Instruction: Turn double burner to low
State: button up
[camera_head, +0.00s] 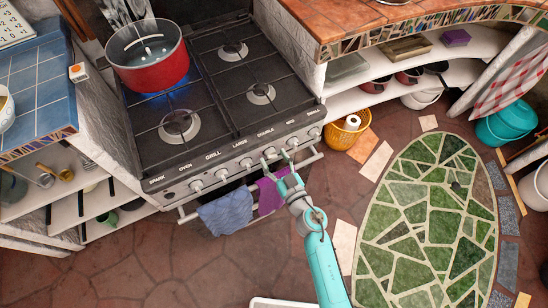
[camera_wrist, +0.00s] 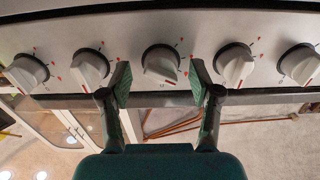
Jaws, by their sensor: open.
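The stove's front panel (camera_head: 240,157) carries a row of white knobs under printed labels. The knob below the DOUBLE label (camera_head: 268,152) is just beyond my gripper (camera_head: 277,157). In the wrist view, a white knob with a black base ring (camera_wrist: 161,63) is centred ahead, its pointer end down, with small red marks around it. My gripper (camera_wrist: 160,82) is open, with one finger on each side of that knob's lower end. No contact shows, and I cannot tell how deep the fingers reach. A red pot (camera_head: 150,65) sits on the back left burner, with blue flame under it.
Other knobs flank the centred one closely, left (camera_wrist: 89,69) and right (camera_wrist: 236,65). A rail (camera_head: 230,180) with blue (camera_head: 226,211) and purple (camera_head: 270,194) towels runs below the panel. A yellow basket (camera_head: 345,132) stands on the floor to the right.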

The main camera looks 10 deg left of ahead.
jog(key=shift+w+a, duration=0.25)
jog(key=shift+w, duration=0.05)
jog(key=c, duration=1.1)
jog(key=shift+c, duration=0.2)
